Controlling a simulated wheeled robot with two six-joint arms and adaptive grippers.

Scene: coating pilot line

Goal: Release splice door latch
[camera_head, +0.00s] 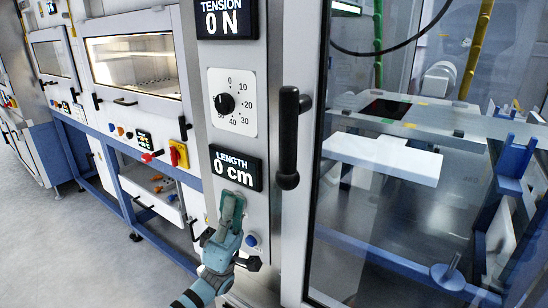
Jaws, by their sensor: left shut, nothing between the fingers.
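A glass door (400,210) in a pale metal frame fills the right side. A black vertical handle (288,140) stands on its left frame; I cannot tell whether this handle is the latch. My left gripper (233,200) is shut and empty, pointing up in front of the control column (238,148), below the "LENGTH 0 cm" display (236,167). It is below and left of the handle, apart from it in the picture. I cannot tell whether its fingertips touch the column. The gripper hides part of the column's lower face. My right gripper is out of view.
A blue button (251,240) is right of my gripper. Cabinets with windows (134,62) line the left. The grey floor (75,240) at lower left is clear.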

